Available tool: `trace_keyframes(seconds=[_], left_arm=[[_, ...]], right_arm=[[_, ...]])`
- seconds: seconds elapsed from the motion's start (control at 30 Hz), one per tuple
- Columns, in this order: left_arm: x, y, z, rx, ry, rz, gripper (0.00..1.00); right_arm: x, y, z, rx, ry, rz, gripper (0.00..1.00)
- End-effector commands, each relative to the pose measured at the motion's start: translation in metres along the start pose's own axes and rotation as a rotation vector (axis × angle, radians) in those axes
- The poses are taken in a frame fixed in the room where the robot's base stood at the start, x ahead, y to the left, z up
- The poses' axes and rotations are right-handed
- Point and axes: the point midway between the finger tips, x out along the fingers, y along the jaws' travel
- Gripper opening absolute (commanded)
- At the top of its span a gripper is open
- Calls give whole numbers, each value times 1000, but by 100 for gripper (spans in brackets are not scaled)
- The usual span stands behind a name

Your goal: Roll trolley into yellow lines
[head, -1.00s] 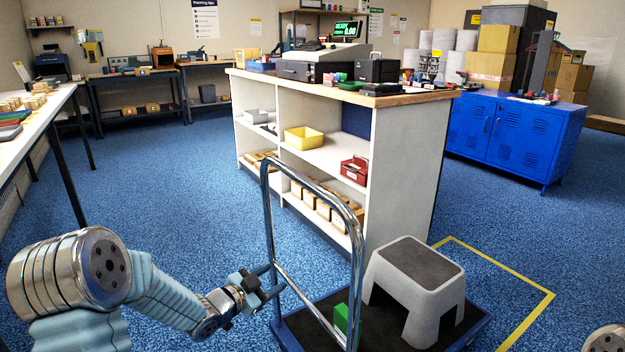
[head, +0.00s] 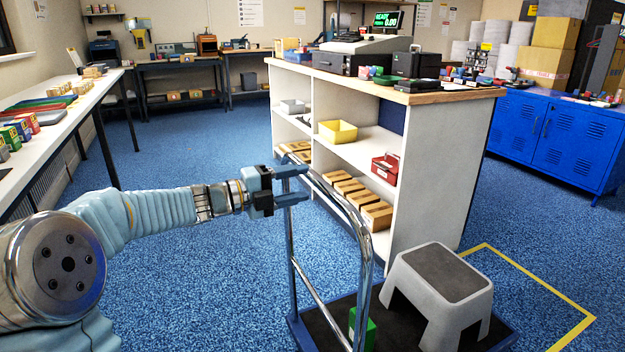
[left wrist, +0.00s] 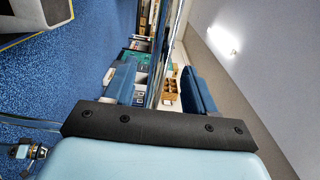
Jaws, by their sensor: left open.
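The trolley has a chrome push handle (head: 361,240) and a dark deck with a blue edge (head: 303,335), cut off at the bottom of the head view. A grey step stool (head: 444,290) and a green box (head: 362,328) stand on the deck. Yellow lines (head: 550,287) mark a floor area to the right, beside the trolley. My left gripper (head: 293,185) is open at the upper left corner of the handle. In the left wrist view the chrome bar (left wrist: 168,50) shows between the two blue fingers; contact cannot be told. My right gripper is out of view.
A white shelf counter (head: 440,170) stands just behind the trolley. A blue locker cabinet (head: 560,140) is at the right. A long white table (head: 60,115) runs along the left. Blue floor (head: 200,150) is clear between the table and counter.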

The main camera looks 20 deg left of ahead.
Motion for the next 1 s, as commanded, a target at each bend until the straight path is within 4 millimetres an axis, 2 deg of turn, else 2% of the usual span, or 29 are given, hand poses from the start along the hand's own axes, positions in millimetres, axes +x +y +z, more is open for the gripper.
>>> trace_keyframes(seconds=[0.1, 0.23, 0.4, 0.63, 0.9, 1.0], left_arm=[[26, 2, 0, -1, 2, 1, 55], [43, 1, 0, 0, 2, 1, 55], [51, 1, 0, -1, -1, 0, 55], [51, 1, 0, -1, -1, 0, 54], [51, 1, 0, -1, -1, 1, 12], [51, 1, 0, -2, 0, 1, 0]], right_arm=[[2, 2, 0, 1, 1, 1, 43], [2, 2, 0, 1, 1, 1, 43], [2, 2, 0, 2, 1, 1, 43], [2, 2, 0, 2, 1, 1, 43], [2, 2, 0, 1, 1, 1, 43], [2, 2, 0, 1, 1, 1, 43]])
